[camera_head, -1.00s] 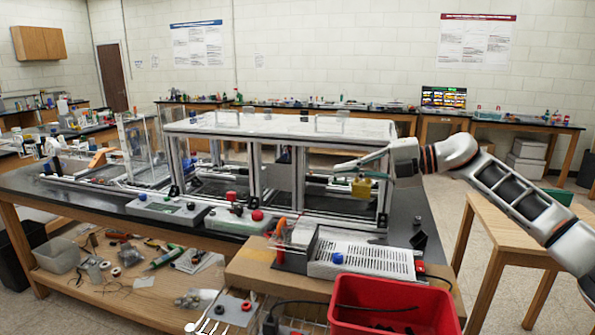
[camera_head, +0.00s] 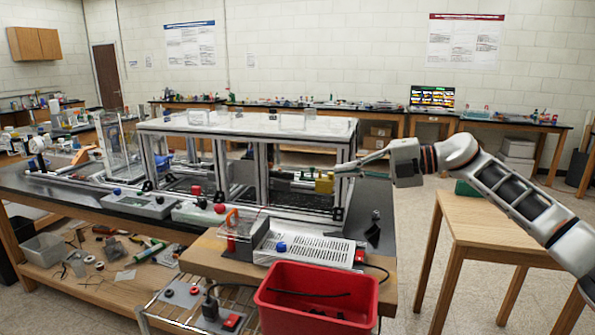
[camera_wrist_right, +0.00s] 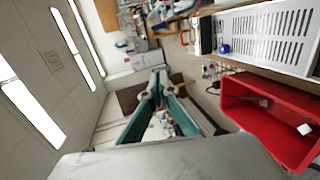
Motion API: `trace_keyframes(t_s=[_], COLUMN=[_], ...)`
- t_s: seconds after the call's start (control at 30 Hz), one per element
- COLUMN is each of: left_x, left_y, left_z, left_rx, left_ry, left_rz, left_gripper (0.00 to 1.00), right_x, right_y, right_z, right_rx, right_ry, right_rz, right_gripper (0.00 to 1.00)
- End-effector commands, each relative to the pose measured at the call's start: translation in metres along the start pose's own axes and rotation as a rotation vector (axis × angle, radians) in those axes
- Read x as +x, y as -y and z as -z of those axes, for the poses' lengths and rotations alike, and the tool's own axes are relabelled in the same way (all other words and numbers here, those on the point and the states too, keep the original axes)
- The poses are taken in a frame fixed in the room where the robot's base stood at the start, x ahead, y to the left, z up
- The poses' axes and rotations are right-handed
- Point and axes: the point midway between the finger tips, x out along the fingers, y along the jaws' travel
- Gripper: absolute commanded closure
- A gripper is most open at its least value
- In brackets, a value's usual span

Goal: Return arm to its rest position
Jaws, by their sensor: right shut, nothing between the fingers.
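My right gripper (camera_head: 340,170) comes in from the right in the head view, at the right end of the extrusion frame (camera_head: 258,170). Its fingers are shut, with nothing between them, and point left. The tips overlap the frame's right post in the picture; I cannot tell whether they touch it. A yellow block (camera_head: 325,184) shows just below and left of the tips. In the wrist view the green-lined fingers (camera_wrist_right: 157,78) meet at their tips. My left gripper is not in view.
A red bin (camera_head: 316,302) and a white perforated unit (camera_head: 308,250) stand in front of the frame. A wooden table (camera_head: 490,226) stands below my right arm. The floor between it and the bench is clear.

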Motion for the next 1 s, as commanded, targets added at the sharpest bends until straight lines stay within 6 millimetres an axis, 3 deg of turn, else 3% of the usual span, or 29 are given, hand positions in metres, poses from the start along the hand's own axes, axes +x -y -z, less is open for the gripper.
trace_keyframes(t_s=[0.3, 0.47, 0.67, 1.0], left_x=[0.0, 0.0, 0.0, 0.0], left_y=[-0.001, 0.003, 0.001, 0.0], left_z=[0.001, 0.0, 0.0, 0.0], left_rx=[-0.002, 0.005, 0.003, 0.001], left_ry=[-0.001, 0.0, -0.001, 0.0], left_rz=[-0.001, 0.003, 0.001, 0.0], left_gripper=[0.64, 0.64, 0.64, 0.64], right_x=[0.013, 0.011, -0.013, -0.073], right_y=[0.013, 0.024, 0.05, 0.101], right_z=[0.023, 0.035, 0.04, 0.034], right_rx=[0.08, 0.148, 0.259, 0.382], right_ry=[-0.058, -0.082, -0.071, 0.021], right_rz=[-0.13, -0.243, -0.422, -0.616], right_gripper=[1.0, 1.0, 1.0, 1.0])
